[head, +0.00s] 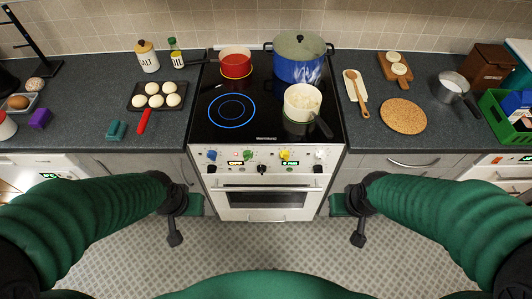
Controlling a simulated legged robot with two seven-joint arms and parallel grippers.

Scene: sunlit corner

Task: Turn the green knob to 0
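The white stove front (264,190) carries a row of small coloured knobs below the black cooktop. My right gripper (357,238) hangs below and right, also apart. Neither visibly holds anything; their finger gaps do not show clearly.
A red pot (236,66), a blue pot (298,68) and a cream pan (302,101) stand on the cooktop (262,122). The pan's dark handle points towards the front right edge. The oven handle (265,188) is below the knobs. Floor space in front is clear.

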